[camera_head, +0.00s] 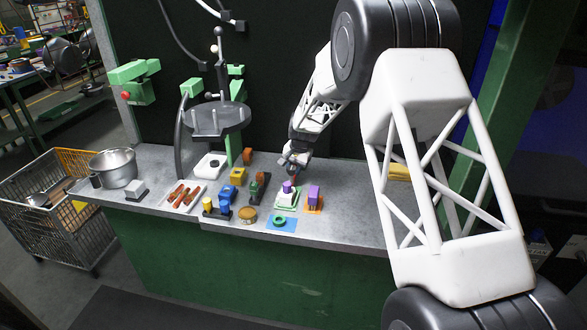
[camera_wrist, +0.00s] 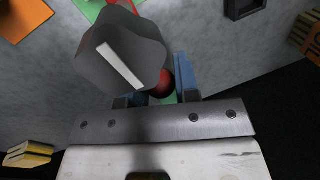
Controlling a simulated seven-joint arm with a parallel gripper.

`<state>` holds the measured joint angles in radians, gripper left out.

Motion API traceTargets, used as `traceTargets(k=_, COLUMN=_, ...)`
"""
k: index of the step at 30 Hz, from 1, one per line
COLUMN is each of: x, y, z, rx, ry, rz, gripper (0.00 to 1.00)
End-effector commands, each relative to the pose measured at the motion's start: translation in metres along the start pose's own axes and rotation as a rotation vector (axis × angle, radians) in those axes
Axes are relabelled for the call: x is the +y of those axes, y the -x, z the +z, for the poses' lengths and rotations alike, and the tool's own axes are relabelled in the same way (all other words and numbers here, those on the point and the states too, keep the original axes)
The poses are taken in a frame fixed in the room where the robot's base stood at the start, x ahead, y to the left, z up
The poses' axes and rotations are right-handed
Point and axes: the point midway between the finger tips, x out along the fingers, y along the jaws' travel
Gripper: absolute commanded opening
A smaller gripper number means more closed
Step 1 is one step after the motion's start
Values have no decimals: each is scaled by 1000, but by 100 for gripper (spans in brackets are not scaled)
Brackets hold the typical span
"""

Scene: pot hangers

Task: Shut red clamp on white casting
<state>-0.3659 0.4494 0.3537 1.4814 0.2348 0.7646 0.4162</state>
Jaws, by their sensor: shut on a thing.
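The white casting (camera_head: 287,199) stands on a green mat in the head view, with a purple part (camera_head: 288,187) on top. My gripper (camera_head: 293,171) is just above and behind it. In the wrist view my gripper (camera_wrist: 165,85) has its blue fingers shut around a red ball-shaped knob (camera_wrist: 161,83), apparently the red clamp's handle. The rest of the clamp is too small or hidden to make out. A grey faceted shape with a white strip (camera_wrist: 118,60) covers much of the wrist view; I cannot tell what it is.
A purple block (camera_head: 314,193) stands on an orange mat close on the right. A green ring (camera_head: 279,222) on a blue mat is in front. Several fixtures stand left, near a white tray (camera_head: 165,201). A dark round fixture (camera_head: 213,119) rises behind; a yellow stack (camera_head: 399,172) lies right.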

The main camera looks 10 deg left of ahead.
Motion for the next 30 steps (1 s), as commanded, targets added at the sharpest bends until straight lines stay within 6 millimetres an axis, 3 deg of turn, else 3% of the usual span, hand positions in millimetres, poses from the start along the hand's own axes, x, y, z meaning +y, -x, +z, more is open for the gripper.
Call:
traceTargets(k=8, x=0, y=1, z=0, rx=1, ry=0, rz=0, gripper=6)
traceTargets(k=9, x=0, y=1, z=-1, rx=1, ry=0, rz=0, gripper=34)
traceTargets(k=13, x=0, y=1, z=0, rx=1, ry=1, rz=0, gripper=54)
traceTargets(k=23, x=0, y=1, z=0, rx=0, ry=1, rz=0, gripper=54)
traceTargets(k=30, x=0, y=15, z=0, rx=2, ry=1, rz=-1, gripper=54)
